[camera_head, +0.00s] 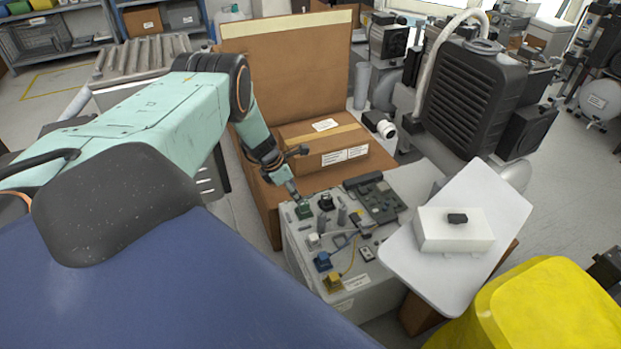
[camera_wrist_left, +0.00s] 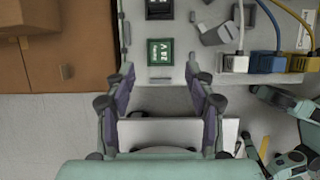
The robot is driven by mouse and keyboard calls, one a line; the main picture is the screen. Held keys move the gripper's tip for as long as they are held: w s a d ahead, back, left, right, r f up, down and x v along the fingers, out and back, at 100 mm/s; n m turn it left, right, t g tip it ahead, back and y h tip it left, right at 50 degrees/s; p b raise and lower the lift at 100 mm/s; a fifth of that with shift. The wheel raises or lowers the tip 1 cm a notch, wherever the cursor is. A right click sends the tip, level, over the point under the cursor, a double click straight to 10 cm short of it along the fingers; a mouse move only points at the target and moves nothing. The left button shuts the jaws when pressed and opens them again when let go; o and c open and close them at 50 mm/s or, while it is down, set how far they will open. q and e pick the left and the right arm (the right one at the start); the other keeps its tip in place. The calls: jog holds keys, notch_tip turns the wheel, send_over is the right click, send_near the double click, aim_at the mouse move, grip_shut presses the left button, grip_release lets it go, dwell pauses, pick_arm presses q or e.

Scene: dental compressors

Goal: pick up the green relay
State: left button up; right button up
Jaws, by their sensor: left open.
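The green relay (camera_head: 304,210) is a small green block with white marking. It sits at the far left corner of the grey bench top (camera_head: 375,254) in the head view. In the left wrist view the green relay (camera_wrist_left: 161,52) lies ahead of the fingertips, centred between them and apart from both. My left gripper (camera_head: 292,194) hangs right by the relay in the head view. It is open and empty, its two fingers (camera_wrist_left: 160,72) spread wide in the wrist view.
A black part (camera_head: 326,202) stands close to the relay. Grey posts, a blue connector (camera_head: 323,262) and a yellow connector (camera_head: 334,281) share the bench top. A cardboard box (camera_head: 322,150) stands behind, and a white tilted board (camera_head: 458,222) is at the right.

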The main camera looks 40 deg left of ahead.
aim_at(304, 204)
pick_arm(q)
jog(key=b+x, duration=0.1)
jog(key=x, duration=0.2)
jog(key=shift+a+f+b, duration=0.15)
jog(key=shift+b, duration=0.25)
jog(key=b+x, duration=0.3)
jog(key=x, duration=0.1)
jog(key=shift+w+f, duration=0.1)
jog(key=shift+f, duration=0.2)
jog(key=shift+r, duration=0.1)
grip_shut()
